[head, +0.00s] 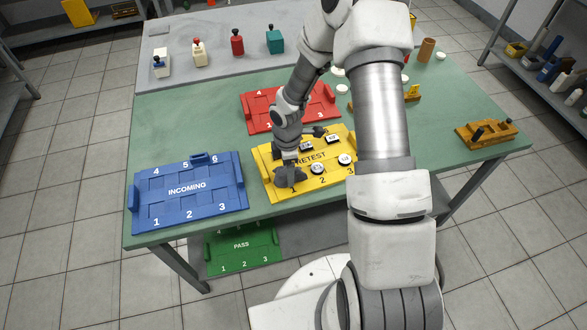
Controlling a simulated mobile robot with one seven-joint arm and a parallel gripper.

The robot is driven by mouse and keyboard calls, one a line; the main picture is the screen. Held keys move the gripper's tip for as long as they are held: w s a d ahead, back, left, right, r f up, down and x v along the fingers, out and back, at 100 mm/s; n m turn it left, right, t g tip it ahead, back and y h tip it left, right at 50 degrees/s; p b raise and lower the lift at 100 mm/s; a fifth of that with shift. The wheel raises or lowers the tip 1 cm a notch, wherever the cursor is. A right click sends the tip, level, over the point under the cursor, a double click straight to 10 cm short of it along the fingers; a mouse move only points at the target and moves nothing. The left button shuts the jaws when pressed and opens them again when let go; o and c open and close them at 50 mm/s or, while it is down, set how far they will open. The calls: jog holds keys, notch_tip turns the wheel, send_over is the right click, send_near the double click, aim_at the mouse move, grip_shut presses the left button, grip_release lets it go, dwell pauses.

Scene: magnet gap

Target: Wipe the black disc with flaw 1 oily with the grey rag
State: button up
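My gripper (289,167) points down over the near-left part of the yellow RETEST tray (268,180), at slot 1. A crumpled dark grey cloth, seemingly the grey rag (290,177), is bunched at its fingertips, and the gripper appears shut on it. The rag covers most of slot 1, so whatever lies under it is hidden. Two pale round pieces with small labels sit in slot 2 (318,168) and slot 3 (346,158). Two dark pieces with white labels (305,146) (333,139) sit in the back row. I cannot read any flaw label.
The blue INCOMING tray (187,208) is left, the red tray (258,103) behind, and the green PASS tray (242,250) below the table edge. A wooden holder (485,134) is far right. Green tabletop (190,128) is free behind the blue tray.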

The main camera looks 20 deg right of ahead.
jog(key=shift+a, duration=0.4)
jog(key=shift+d, duration=0.1)
jog(key=shift+d+p, duration=0.3)
jog(key=shift+d, duration=1)
jog(key=shift+a, duration=0.15)
jog(key=shift+a+b, duration=0.35)
jog(key=shift+a, duration=0.95)
jog(key=shift+d, duration=0.2)
